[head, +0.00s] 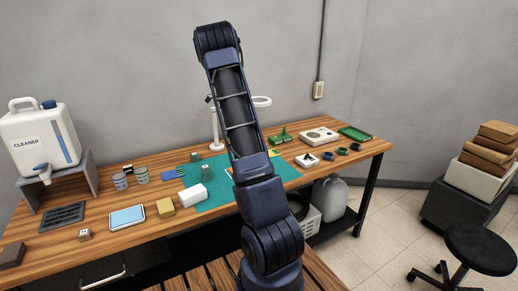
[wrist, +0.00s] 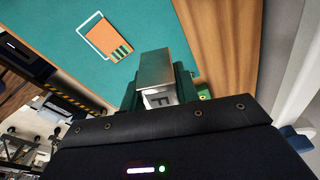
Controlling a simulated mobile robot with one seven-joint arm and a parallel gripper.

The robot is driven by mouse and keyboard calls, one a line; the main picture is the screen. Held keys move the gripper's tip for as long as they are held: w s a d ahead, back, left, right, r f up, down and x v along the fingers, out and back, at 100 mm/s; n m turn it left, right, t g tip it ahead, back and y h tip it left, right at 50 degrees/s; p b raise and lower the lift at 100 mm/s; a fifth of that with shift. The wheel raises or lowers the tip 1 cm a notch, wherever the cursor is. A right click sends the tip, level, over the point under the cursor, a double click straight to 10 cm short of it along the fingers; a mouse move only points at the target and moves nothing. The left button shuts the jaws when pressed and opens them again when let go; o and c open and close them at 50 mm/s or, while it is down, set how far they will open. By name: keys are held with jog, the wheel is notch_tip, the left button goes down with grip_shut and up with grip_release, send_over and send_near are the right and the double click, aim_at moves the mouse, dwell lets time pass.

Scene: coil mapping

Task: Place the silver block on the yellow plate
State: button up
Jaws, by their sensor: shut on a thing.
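In the wrist view my gripper (wrist: 159,88) is shut on the silver block (wrist: 155,69), a shiny metal block with a letter on its pale near face. The block is between the fingers, over or near the green mat (wrist: 65,18); its height above it is unclear. In the head view my own arm hides the gripper and the block. I cannot clearly make out a yellow plate. A small yellow patch (head: 272,153) shows on the mat just right of my arm, and a yellow bit (wrist: 202,97) shows beside the right finger; I cannot tell if either is the plate.
An orange card (wrist: 108,38) lies on the mat. A white lamp (head: 214,130) stands behind. A green tray (head: 355,133) is at the right end.

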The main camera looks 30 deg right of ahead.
jog(key=s+d+m, duration=0.3)
jog(key=s+d, duration=0.1)
jog(key=d, duration=0.6)
jog(key=s+d+m, duration=0.3)
jog(key=s+d, duration=0.2)
jog(key=d, duration=0.6)
send_near(272, 153)
jog(key=shift+g+y, duration=0.3)
jog(key=f, duration=0.6)
jog(key=shift+s+d+f, duration=0.1)
jog(key=shift+s+d, duration=0.1)
jog(key=shift+d, duration=0.15)
jog(key=shift+f, duration=0.1)
jog(key=o, duration=1.1)
